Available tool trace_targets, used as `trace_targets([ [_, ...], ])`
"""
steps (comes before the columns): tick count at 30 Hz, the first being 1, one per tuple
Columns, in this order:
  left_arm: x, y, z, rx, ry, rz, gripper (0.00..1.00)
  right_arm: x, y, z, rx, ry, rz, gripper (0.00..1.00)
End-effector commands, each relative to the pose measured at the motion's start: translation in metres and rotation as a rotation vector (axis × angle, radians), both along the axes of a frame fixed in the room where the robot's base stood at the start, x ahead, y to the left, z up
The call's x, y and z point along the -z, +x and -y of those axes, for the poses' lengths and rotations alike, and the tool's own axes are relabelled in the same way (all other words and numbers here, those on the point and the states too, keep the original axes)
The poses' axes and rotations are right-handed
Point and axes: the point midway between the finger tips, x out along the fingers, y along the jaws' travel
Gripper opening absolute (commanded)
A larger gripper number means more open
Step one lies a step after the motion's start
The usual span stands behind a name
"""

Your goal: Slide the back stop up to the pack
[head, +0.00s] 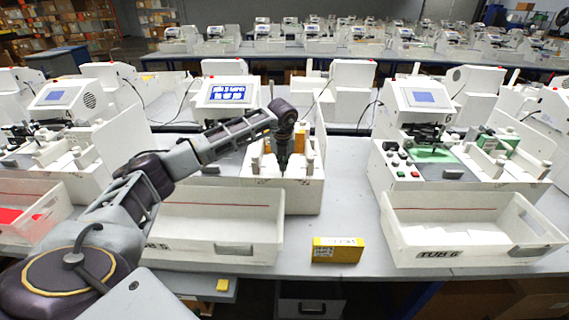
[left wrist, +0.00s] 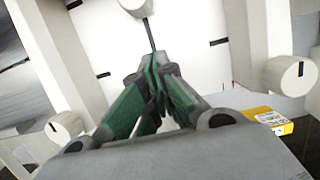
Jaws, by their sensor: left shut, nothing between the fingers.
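My left gripper (head: 284,172) points down into the feeder bay of the middle machine (head: 304,184). In the left wrist view its green-padded fingers (left wrist: 158,72) are shut with nothing between them. A white round knob (left wrist: 136,6) with a thin dark rod stands just beyond the fingertips; whether they touch is unclear. The white bay floor (left wrist: 185,50) has short black marks. Orange pieces (head: 300,140) show beside the gripper in the head view; I cannot tell whether they are the pack. I cannot pick out the back stop with certainty. My right gripper is not in view.
Two more white knobs (left wrist: 290,76) and (left wrist: 66,127) flank the gripper. A yellow box (head: 338,250) lies on the table between white tubs, one on the left (head: 215,225) and one on the right (head: 470,228). Another machine (head: 455,165) stands at right.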

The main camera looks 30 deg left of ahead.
Motion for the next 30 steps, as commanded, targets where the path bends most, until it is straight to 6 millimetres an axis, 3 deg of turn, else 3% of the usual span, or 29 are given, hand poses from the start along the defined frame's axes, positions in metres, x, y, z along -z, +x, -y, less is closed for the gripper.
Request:
trace_targets([
  [5, -0.001, -0.001, -0.002, 0.0, 0.0, 0.001, 0.0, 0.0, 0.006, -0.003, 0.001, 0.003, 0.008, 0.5],
  [17, -0.025, -0.006, 0.001, 0.0, 0.0, 0.002, 0.0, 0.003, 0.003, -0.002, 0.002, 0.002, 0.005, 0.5],
  [30, -0.078, -0.016, 0.008, 0.0, 0.0, 0.004, 0.0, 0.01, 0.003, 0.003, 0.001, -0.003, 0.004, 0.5],
])
